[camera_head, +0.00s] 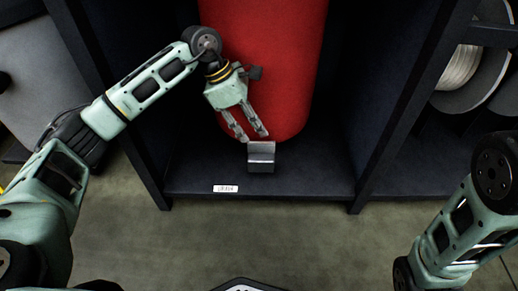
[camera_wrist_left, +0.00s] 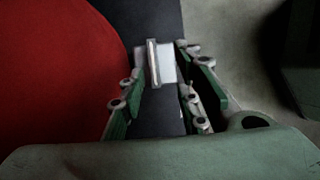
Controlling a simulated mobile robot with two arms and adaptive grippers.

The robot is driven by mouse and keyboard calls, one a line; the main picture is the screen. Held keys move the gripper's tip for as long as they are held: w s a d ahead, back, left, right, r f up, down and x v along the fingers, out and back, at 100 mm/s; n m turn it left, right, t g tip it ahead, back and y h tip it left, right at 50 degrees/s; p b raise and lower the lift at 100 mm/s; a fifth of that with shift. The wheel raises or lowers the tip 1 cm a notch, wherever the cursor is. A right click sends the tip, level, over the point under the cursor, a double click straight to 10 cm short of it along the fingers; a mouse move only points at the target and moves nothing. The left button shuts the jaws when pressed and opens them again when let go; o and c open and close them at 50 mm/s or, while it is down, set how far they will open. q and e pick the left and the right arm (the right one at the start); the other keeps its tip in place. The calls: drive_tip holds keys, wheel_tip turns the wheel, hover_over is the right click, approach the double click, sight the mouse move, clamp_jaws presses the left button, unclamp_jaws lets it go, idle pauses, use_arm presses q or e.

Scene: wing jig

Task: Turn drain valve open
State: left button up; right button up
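The drain valve appears to be the small grey metal piece (camera_head: 261,156) at the foot of the large red cylinder (camera_head: 265,60). In the left wrist view the pale metal piece (camera_wrist_left: 162,63) lies between and just beyond my left fingertips. My left gripper (camera_head: 250,137) points down at it in front of the red cylinder. Its two fingers stand apart with nothing between them, and it also shows in the left wrist view (camera_wrist_left: 160,72). Whether a fingertip touches the metal piece I cannot tell. My right arm shows at the right edge, but its gripper is out of view.
The cylinder stands in a dark shelf bay (camera_head: 310,184) with upright panels on both sides. A small white label (camera_head: 226,189) is on the shelf's front edge. Spools (camera_head: 462,72) sit in the bay at right. The floor (camera_head: 300,235) in front is mostly clear.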

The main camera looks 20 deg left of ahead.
sight(260, 143)
use_arm(q)
drive_tip(key=shift+w+a+f, duration=0.15)
drive_tip(key=shift+w+a, duration=0.15)
drive_tip(key=shift+a, duration=0.25)
drive_tip(key=shift+f+b, duration=0.2)
drive_tip(key=shift+b, duration=0.1)
drive_tip(key=b+x, duration=0.5)
drive_tip(key=x, duration=0.2)
drive_tip(key=shift+w+d, duration=0.1)
clamp_jaws()
